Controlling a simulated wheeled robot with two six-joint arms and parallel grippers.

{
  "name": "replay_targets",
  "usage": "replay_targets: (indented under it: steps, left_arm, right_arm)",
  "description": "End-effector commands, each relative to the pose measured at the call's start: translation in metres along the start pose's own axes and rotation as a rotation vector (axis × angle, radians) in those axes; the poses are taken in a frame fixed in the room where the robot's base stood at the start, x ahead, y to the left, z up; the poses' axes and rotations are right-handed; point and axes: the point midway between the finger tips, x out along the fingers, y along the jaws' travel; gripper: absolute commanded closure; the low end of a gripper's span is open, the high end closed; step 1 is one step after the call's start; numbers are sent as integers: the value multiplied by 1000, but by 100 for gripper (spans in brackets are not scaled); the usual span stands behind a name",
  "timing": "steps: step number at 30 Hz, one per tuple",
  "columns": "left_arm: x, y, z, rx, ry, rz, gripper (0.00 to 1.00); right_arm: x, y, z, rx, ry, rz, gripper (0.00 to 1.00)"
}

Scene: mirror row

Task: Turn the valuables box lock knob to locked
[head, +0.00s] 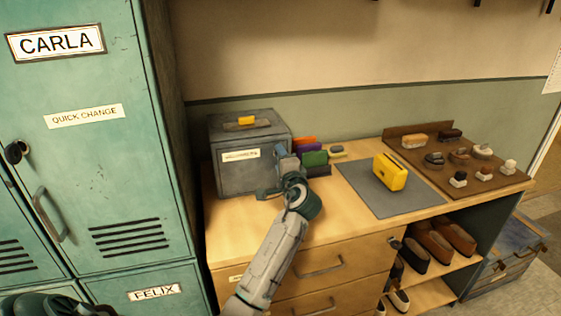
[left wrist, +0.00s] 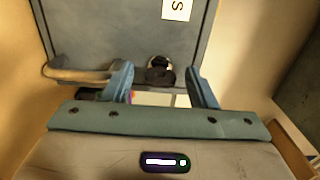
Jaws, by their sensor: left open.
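The valuables box (head: 228,178) is a grey metal box with a white front label, at the back left of the wooden counter. My left gripper (head: 277,172) is at the right part of its front and hides that part in the head view. In the left wrist view, the box's grey front (left wrist: 105,30) shows a dark round lock knob (left wrist: 160,72) with a pale patch. My left gripper (left wrist: 162,86) is open, with one finger on either side of the knob in the picture. I cannot tell whether they touch it, or which setting it has. My right gripper is not in view.
A pale bar handle (left wrist: 75,73) lies beside the knob. Colored upright items (head: 312,155) stand right of the box. A yellow block (head: 390,172) sits on a grey mat (head: 362,192), beside a brown board (head: 400,142) of brushes and tins. Green lockers (head: 120,190) stand left.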

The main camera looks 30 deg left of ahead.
Motion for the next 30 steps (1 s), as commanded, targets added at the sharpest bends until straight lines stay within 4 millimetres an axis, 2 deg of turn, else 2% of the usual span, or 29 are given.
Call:
replay_targets:
  steps: [5, 11, 16, 21, 30]
  left_arm:
    - [-21, 3, -1, -3, 3, 2, 48]
    - [-63, 4, 0, -6, 2, 4, 48]
    - [-91, 3, 0, -4, 2, 4, 48]
    - [-104, 2, 0, -1, 0, 2, 48]
    - [-107, 1, 0, 0, -1, 1, 48]
  right_arm:
    - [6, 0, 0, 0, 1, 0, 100]
    - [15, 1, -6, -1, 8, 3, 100]
    - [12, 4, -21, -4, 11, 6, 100]
    - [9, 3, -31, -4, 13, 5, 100]
    - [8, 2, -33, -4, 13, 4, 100]
